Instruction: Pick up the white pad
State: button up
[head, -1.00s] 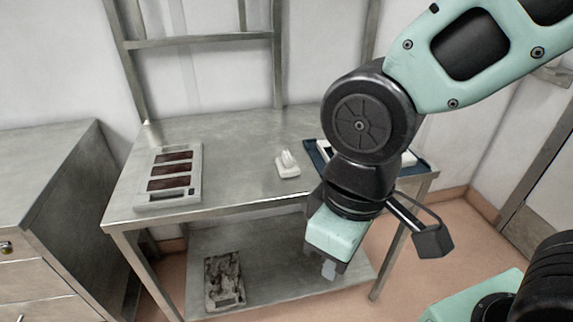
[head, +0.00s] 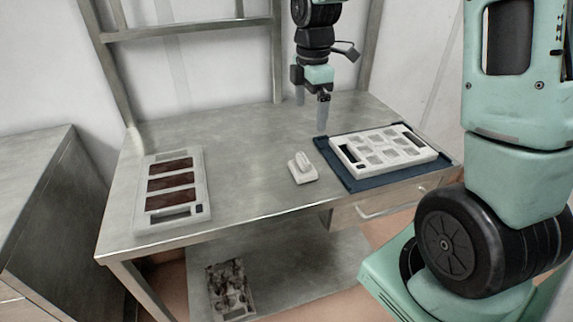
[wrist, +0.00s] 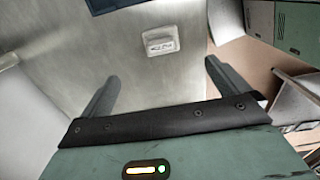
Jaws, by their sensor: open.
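The white pad (head: 302,170), a small white block with a raised grip on top, lies on the metal table near the middle. It also shows in the wrist view (wrist: 161,43), beyond and between my fingertips. My gripper (head: 312,114) hangs above the back of the table with its fingers pointing down. It is behind the pad in the head view and apart from it. In the wrist view my gripper (wrist: 160,75) has its two fingers spread wide with nothing between them.
A white mould tray (head: 385,148) with several cavities sits on a dark blue mat (head: 350,181) right of the pad. A grey tray with brown slots (head: 145,205) lies at the left. A stained block (head: 232,288) is on the lower shelf. Bare tabletop surrounds the pad.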

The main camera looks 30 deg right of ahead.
aim_at(303, 158)
notch_tip(303, 158, down, 11)
jog(key=shift+a+f+p, duration=0.15)
jog(key=shift+f+p, duration=0.05)
jog(key=shift+p, duration=0.3)
jog(key=shift+w+a+f+p, duration=0.1)
jog(key=shift+f+p, duration=0.1)
jog(key=shift+f, duration=0.7)
jog(key=shift+a+f+p, duration=0.15)
jog(key=shift+f+p, duration=0.1)
jog(key=shift+f, duration=0.65)
jog(key=shift+w+a+f+p, duration=0.1)
jog(key=shift+f+p, duration=0.1)
jog(key=shift+f, duration=0.7)
jog(key=c, duration=1)
